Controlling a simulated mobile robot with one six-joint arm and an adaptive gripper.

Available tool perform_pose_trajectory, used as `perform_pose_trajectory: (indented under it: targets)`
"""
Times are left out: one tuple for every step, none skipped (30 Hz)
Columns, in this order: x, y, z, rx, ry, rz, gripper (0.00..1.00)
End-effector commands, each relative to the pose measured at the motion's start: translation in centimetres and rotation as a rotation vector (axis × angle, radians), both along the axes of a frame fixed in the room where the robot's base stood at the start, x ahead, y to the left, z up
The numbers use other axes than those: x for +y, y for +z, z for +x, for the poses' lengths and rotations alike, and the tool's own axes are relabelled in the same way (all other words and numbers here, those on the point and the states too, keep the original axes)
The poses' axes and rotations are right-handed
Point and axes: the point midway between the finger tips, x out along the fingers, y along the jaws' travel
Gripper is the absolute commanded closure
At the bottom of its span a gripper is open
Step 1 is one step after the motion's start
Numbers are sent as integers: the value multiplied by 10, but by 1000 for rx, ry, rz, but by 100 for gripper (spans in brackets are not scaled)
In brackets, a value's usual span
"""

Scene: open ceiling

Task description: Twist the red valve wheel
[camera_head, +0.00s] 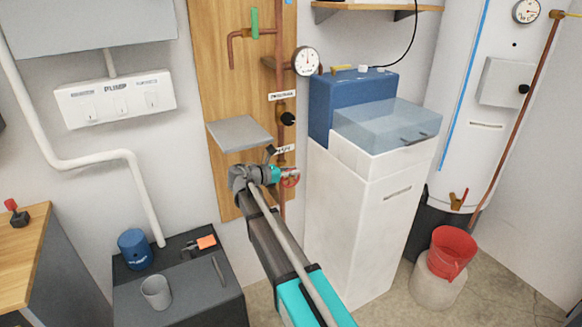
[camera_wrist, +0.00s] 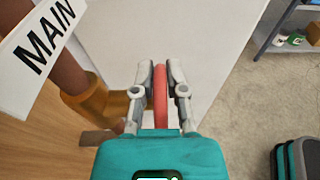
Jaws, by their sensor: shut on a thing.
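The red valve wheel (camera_wrist: 161,97) shows edge-on in the wrist view, between the two fingers of my gripper (camera_wrist: 161,72). The fingers are shut on its rim, one on each side. Behind the wheel, a brass valve body (camera_wrist: 92,100) sits on a copper pipe (camera_wrist: 62,62) with a white "MAIN" tag (camera_wrist: 45,38). In the head view, the red wheel (camera_head: 290,178) is partly hidden by my gripper (camera_head: 283,176), which reaches it from the left in front of the wooden board. Part of the wheel's rim is hidden by the gripper body.
A grey shelf plate (camera_head: 239,133) juts out just above my wrist. A white cabinet (camera_head: 340,225) with a blue box (camera_head: 350,97) stands close to the right of the wheel. A pressure gauge (camera_head: 306,61) is higher on the pipework. A dark bench (camera_head: 180,310) stands at lower left.

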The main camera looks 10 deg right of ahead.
Motion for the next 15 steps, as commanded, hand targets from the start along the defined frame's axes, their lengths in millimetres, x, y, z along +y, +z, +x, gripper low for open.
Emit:
perform_pose_trajectory:
  targets:
    - [-1,6,0,9,-1,27,100]
    - [-2,6,0,14,-1,45,100]
    - [-2,6,0,21,-1,68,100]
    - [-3,6,1,27,-1,85,100]
    - [-3,5,1,33,-1,103,100]
    - [-4,5,1,40,-1,126,100]
    - [-4,5,1,46,-1,143,100]
    - [-5,4,1,52,-1,161,100]
    - [-6,4,1,59,-2,182,100]
    - [-6,4,2,64,-2,199,100]
    - [-7,3,2,69,-2,214,100]
    - [-7,3,2,75,-2,233,100]
    - [-8,2,2,81,-2,247,100]
    - [-8,2,2,85,-2,259,100]
    - [-9,1,2,91,-2,277,100]
